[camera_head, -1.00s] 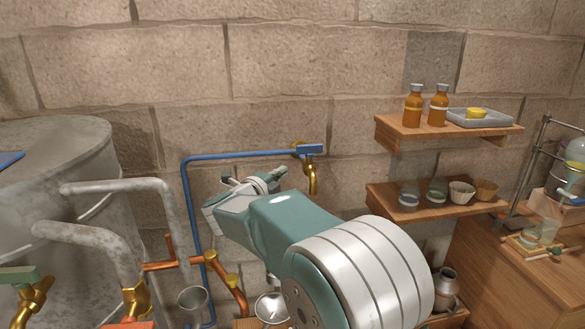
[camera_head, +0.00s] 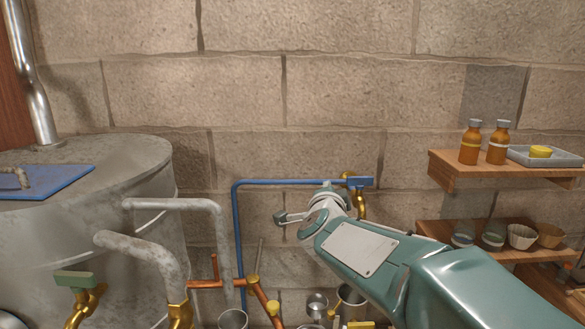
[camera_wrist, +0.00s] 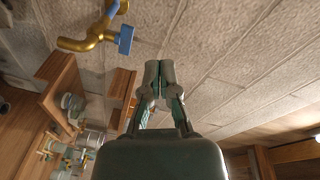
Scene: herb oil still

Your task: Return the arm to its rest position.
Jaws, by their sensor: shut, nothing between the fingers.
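My gripper (camera_wrist: 159,84) shows in the wrist view with its fingertips together and nothing between them. In the head view my arm reaches in from the lower right, and the gripper (camera_head: 281,217) at its end points left, in front of the stone wall. The gripper's wrist end overlaps part of the brass tap (camera_head: 360,203) with the blue handle on the blue pipe. The same tap shows at the upper left of the wrist view (camera_wrist: 85,42), apart from the fingers.
A large grey metal vessel (camera_head: 90,240) with pale pipes stands at left. The upper shelf (camera_head: 500,170) holds two amber bottles and a grey tray (camera_head: 560,158); the lower shelf (camera_head: 510,252) holds several small jars and cups. Metal cups stand below my arm. The upper wall area is clear.

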